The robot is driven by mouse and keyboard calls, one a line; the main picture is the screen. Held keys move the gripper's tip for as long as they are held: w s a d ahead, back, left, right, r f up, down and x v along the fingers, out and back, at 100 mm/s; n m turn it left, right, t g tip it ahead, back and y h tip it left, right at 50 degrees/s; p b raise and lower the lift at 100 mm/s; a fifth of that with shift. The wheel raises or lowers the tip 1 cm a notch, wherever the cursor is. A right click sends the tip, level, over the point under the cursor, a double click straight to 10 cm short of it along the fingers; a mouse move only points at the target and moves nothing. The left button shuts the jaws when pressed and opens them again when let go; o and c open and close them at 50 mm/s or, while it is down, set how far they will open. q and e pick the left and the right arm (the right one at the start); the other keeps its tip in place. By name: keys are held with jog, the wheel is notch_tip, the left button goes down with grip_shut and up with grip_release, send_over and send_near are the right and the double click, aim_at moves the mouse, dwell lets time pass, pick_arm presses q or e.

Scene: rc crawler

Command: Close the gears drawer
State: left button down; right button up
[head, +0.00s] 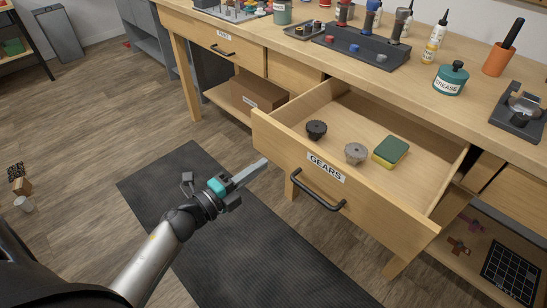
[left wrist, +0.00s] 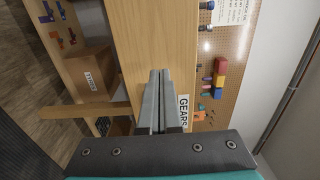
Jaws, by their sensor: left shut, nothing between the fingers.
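The gears drawer (head: 284,158) is pulled well out of the wooden workbench in the head view, its front labelled GEARS with a dark bar handle (head: 318,190). Inside lie a black gear (head: 316,129), a grey gear (head: 355,153) and a green-and-yellow sponge (head: 390,152). My left gripper (head: 262,165) is shut and empty, in front of the left part of the drawer front; I cannot tell whether it touches. In the left wrist view the shut fingers (left wrist: 157,100) point at the wooden front beside the GEARS label (left wrist: 183,110). My right gripper is not in view.
The bench top (head: 415,87) carries a grease pot (head: 451,79), bottles and trays. A second labelled drawer (head: 222,36) at left is shut. A cardboard box (head: 258,92) sits on the lower shelf. A dark mat (head: 220,238) covers the floor in front.

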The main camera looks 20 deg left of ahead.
aim_at(283, 150)
pick_arm(q)
jog(key=shift+b+x, duration=0.35)
jog(key=shift+x, duration=2.25)
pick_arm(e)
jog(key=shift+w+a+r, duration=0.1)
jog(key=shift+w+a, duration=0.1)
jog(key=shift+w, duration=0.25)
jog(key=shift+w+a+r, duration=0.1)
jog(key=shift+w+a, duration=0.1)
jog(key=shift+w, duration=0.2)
